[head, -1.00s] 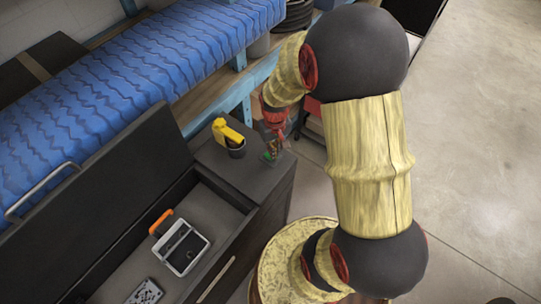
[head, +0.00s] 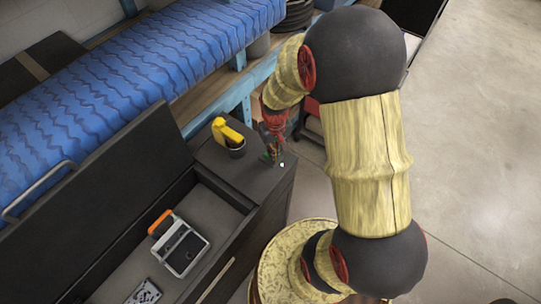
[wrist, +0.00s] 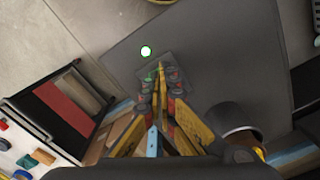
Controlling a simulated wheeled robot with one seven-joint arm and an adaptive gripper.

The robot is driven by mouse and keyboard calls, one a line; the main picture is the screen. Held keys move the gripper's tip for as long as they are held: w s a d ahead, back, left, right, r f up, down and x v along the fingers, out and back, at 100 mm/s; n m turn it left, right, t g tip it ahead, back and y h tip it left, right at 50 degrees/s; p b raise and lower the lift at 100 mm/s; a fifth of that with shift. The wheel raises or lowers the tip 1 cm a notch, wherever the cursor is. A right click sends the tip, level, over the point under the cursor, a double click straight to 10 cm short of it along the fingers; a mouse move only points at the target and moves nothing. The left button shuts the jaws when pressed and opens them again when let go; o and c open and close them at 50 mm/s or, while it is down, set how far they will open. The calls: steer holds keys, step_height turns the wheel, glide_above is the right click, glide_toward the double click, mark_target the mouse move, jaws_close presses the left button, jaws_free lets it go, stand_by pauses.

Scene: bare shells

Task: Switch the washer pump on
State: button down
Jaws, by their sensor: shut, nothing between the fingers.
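My gripper (head: 271,158) is shut and empty, pointing down at the near right end of the dark cabinet top (head: 240,174). In the wrist view the fingertips (wrist: 160,68) meet over a small grey plate (wrist: 178,60) and hide part of it. I cannot tell whether they touch it. A round white light with a green rim (wrist: 146,51) glows on the surface just beyond the fingertips. In the head view it is a tiny bright dot (head: 282,165) right of the fingertips. No label on the plate can be read.
A dark cup (head: 236,150) holding a yellow tool (head: 227,132) stands left of my gripper. The open compartment holds a grey case with an orange handle (head: 181,247) and a patterned plate (head: 145,292). A blue covered bench (head: 130,90) lies behind.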

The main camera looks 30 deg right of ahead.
steer(key=shift+r+p, duration=2.6)
steer(key=shift+r, duration=0.9)
steer(key=s+a+r+n+t+b, duration=0.2)
steer(key=s+a+r+t+b, duration=0.3)
steer(key=s+a+r+b, duration=0.7)
step_height(320, 180, up, 3)
steer(key=shift+t+b, duration=0.3)
steer(key=shift+b, duration=0.4)
steer(key=shift+s, duration=0.1)
